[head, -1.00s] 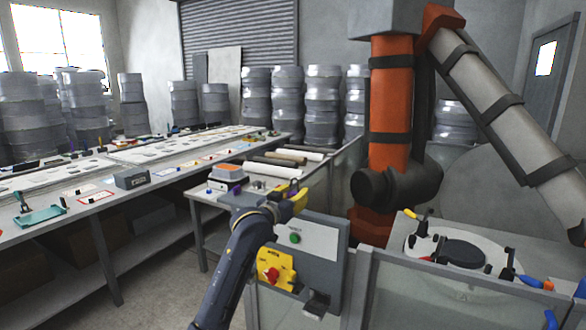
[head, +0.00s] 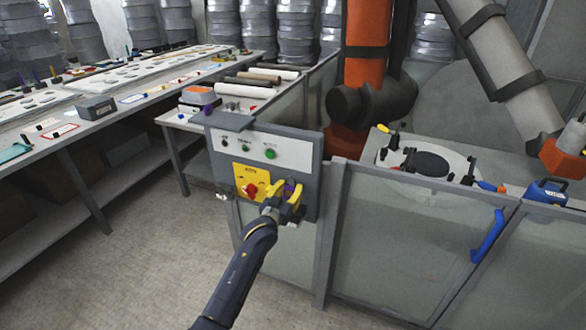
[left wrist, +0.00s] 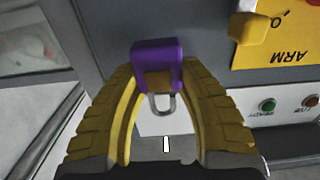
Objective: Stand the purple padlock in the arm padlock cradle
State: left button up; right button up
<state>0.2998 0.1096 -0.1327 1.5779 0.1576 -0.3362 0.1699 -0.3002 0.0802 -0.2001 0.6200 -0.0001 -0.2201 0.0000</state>
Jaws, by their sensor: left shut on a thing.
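The purple padlock (left wrist: 157,55) is between the yellow fingers of my left gripper (head: 288,207). The shackle points down in the left wrist view, where the panel lettering is upside down. In the head view a bit of the padlock (head: 290,187) shows purple by the fingers. The gripper is shut on it, in front of the lower right of the grey control panel (head: 221,165). The arm padlock cradle is not clearly visible; the gripper and padlock cover that part of the panel. I cannot tell whether the padlock touches it. My right gripper is not in view.
Fence panels (head: 400,245) with a blue handle (head: 488,237) stand to the right. A long bench (head: 62,134) is at the left.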

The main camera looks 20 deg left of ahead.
pick_arm(q)
jog(key=shift+s+d+f, duration=0.15)
jog(key=shift+s+f, duration=0.05)
jog(key=shift+f, duration=0.45)
jog(key=shift+s+d+f, duration=0.15)
jog(key=shift+f, duration=0.45)
jog(key=shift+s+d+f, duration=0.15)
jog(key=shift+s+f, duration=0.05)
jog(key=shift+f, duration=0.45)
jog(key=shift+f, duration=1.65)
jog(key=shift+f, duration=1.2)
jog(key=o, duration=1.3)
jog(key=s, duration=0.4)
jog(key=s+a, duration=0.1)
jog(key=s, duration=0.7)
jog(key=shift+a, duration=0.25)
